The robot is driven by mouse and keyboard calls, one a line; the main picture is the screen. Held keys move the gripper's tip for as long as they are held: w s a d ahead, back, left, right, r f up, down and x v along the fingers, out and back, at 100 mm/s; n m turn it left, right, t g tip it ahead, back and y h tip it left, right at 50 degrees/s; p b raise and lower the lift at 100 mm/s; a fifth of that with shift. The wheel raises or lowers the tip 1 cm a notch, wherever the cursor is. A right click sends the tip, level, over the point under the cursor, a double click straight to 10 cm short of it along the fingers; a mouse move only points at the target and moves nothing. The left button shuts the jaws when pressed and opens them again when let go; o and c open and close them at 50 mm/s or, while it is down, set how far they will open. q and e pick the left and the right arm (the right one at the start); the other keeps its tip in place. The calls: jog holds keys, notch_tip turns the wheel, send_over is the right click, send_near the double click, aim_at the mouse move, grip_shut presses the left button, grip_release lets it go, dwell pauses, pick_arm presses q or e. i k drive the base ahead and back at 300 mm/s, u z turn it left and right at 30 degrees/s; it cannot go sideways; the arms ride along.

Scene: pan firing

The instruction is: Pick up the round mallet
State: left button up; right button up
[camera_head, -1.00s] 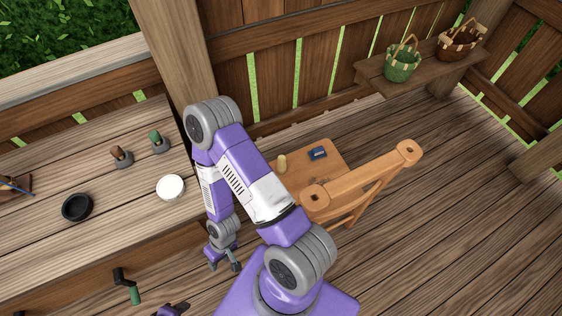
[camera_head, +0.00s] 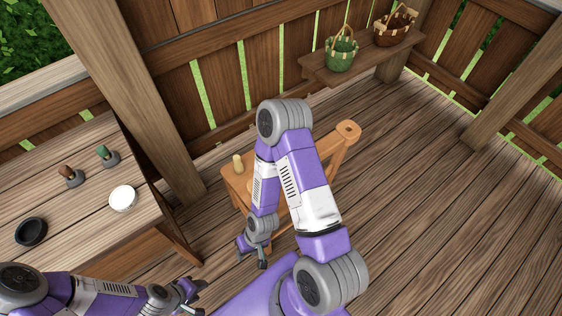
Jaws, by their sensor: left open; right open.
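No mallet can be told for certain. A small pale upright piece with a rounded top (camera_head: 238,162) stands on a wooden chair (camera_head: 233,182); it is too small to say whether it is the round mallet. My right gripper (camera_head: 252,257) is open and empty, pointing down in front of the chair, nearer to me than the pale piece. My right arm covers much of the chair. My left gripper (camera_head: 196,298) is open and appears empty at the bottom of the view, left of my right gripper.
A wooden bench (camera_head: 85,215) at left holds a black dish (camera_head: 31,232), a white round dish (camera_head: 123,198), and brown-topped (camera_head: 68,173) and green-topped (camera_head: 106,154) pieces. A green basket (camera_head: 341,54) and brown basket (camera_head: 394,26) sit on a shelf. The right floor is clear.

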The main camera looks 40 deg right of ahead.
aim_at(239, 169)
jog(key=z, duration=2.15)
jog(key=k, duration=0.9)
jog(key=u, duration=1)
jog(key=i, duration=1)
jog(key=z, duration=0.05)
